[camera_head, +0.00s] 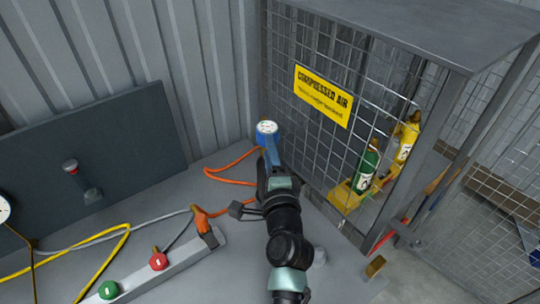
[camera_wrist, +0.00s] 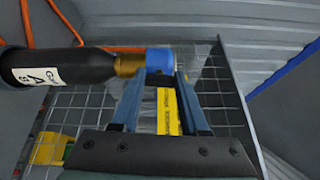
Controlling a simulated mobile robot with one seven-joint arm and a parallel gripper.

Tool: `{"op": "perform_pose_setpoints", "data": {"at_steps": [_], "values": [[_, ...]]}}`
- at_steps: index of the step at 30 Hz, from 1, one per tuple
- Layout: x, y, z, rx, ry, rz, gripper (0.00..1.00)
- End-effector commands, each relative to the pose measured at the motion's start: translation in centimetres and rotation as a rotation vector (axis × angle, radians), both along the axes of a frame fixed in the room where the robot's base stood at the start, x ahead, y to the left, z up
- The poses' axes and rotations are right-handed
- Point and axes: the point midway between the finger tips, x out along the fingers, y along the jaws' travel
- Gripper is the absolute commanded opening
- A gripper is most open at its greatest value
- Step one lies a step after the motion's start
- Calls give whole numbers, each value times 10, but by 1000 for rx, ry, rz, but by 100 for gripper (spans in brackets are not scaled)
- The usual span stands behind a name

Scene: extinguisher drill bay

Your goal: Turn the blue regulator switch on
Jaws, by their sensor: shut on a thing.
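The blue regulator (camera_head: 268,140) with a round white gauge on top stands at the left front corner of the cage in the head view. In the wrist view its blue part (camera_wrist: 160,58) sits on the brass neck (camera_wrist: 128,65) of a black cylinder (camera_wrist: 30,66) with a white label. My gripper (camera_wrist: 160,77) is at the blue part, with a finger on each side, shut on it. In the head view my arm reaches up from below, and my gripper (camera_head: 270,160) hides the lower regulator and the cylinder. The switch's position cannot be told.
A wire cage (camera_head: 320,100) with a yellow compressed-air sign (camera_head: 323,95) stands right of my gripper; green (camera_head: 367,168) and yellow (camera_head: 406,142) cylinders are in it. An orange hose (camera_head: 230,165) lies left. A grey bar with green and red buttons (camera_head: 158,261) is lower left.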

Motion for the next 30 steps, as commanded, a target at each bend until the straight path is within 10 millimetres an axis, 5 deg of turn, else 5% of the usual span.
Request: {"op": "perform_pose_setpoints", "data": {"at_steps": [23, 24, 28, 30], "values": [[0, 0, -1, -105, -14, -1, 0], [0, 0, -1, -105, -14, -1, 48], [0, 0, -1, -104, -14, -1, 71], [0, 0, -1, -104, -14, -1, 75]]}}
